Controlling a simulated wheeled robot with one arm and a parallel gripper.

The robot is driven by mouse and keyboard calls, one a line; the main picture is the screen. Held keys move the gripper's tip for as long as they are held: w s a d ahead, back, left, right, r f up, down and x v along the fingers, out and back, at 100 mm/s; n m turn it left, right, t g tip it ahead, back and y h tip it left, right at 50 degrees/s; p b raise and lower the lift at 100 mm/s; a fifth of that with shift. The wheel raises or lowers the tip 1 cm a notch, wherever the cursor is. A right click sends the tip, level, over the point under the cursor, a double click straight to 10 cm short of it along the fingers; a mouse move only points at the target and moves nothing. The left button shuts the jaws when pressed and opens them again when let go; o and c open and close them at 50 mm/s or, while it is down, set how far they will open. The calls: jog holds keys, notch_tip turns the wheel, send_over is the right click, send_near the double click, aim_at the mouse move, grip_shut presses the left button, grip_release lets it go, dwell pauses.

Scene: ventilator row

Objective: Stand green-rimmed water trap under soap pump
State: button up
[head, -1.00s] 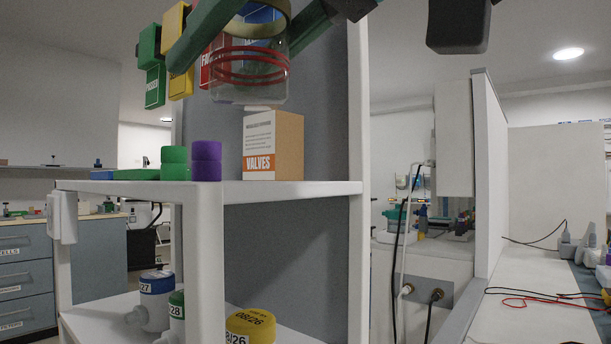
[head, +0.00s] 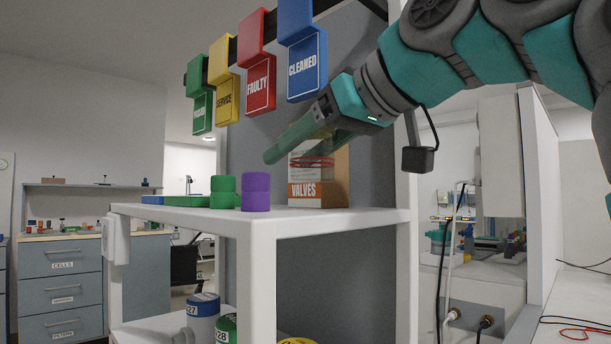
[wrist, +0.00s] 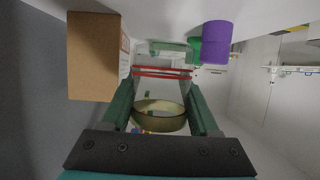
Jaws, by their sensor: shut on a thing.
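My gripper (head: 284,148) is shut on a clear cup-like jar (head: 312,162) with red bands. In the wrist view the jar (wrist: 160,90) sits between the two green fingers, its olive-tinted rim (wrist: 160,122) toward the palm and its red bands beyond. In the head view it is over the white shelf (head: 350,219), in front of the VALVES box (head: 318,194) and right of the purple cylinders (head: 256,191). I cannot tell whether its base touches the shelf. I cannot make out a soap pump in either view.
Green cylinders (head: 223,191) stand left of the purple ones. The box (wrist: 93,55) is close beside the jar in the wrist view. Coloured tags, including a blue CLEANED tag (head: 307,65), hang above. Labelled bottles (head: 202,318) stand on the lower shelf.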

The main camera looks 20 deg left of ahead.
aim_at(299, 175)
jog(key=shift+f+b, duration=0.65)
jog(key=shift+f, duration=0.85)
jog(key=shift+f, duration=0.1)
jog(key=shift+f, duration=0.1)
jog(key=o, duration=1.1)
jog(key=shift+c, duration=0.2)
jog(key=shift+r, duration=0.2)
